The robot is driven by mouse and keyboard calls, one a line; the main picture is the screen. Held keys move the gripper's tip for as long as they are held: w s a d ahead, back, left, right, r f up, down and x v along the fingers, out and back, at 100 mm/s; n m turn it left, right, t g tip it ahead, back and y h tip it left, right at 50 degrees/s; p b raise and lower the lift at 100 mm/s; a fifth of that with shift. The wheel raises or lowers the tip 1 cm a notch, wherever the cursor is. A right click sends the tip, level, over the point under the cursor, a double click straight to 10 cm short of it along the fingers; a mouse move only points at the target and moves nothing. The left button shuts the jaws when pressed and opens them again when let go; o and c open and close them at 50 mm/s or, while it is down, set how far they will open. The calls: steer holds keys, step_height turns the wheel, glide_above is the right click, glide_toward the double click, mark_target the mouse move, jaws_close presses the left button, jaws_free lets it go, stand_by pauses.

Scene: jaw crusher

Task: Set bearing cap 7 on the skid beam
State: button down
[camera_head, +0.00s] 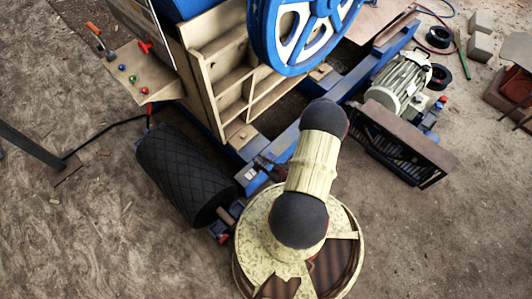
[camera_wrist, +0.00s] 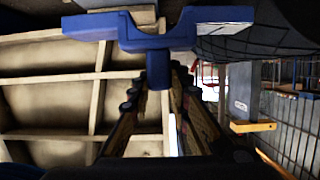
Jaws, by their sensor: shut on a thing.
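In the wrist view my gripper (camera_wrist: 160,78) is shut on a blue bearing cap (camera_wrist: 150,38). The cap has two wide ears, a U-shaped hollow and a narrow stem that runs down between my fingers. I cannot read a number on it. In the head view I cannot make out the gripper or the cap clearly; my arm covers much of that area. The blue skid beam (camera_head: 283,146) runs diagonally beside the crusher, partly behind my arm. I cannot tell how far the cap is from the beam.
A tan ribbed frame (camera_head: 206,92) and a blue spoked flywheel (camera_head: 294,62) stand at the crusher. A black diamond-patterned roller (camera_head: 182,172) lies at left. A motor (camera_head: 398,82) and a dark grated box (camera_head: 400,148) stand at right. The ground at lower right is clear.

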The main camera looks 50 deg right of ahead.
steer(key=shift+w+d+f+b, duration=0.9)
steer(key=shift+d+f, duration=0.35)
steer(key=shift+f, duration=0.5)
steer(key=shift+w+d+f+b, duration=0.65)
steer(key=shift+d+f+b, duration=0.5)
steer(key=shift+f, duration=0.65)
steer(key=shift+w+d+f+b, duration=0.8)
steer(key=shift+d+f, duration=0.55)
steer(key=shift+f, duration=0.4)
steer(key=shift+f, duration=0.15)
steer(key=c, duration=1.8)
jaws_free()
steer(key=shift+o, duration=0.7)
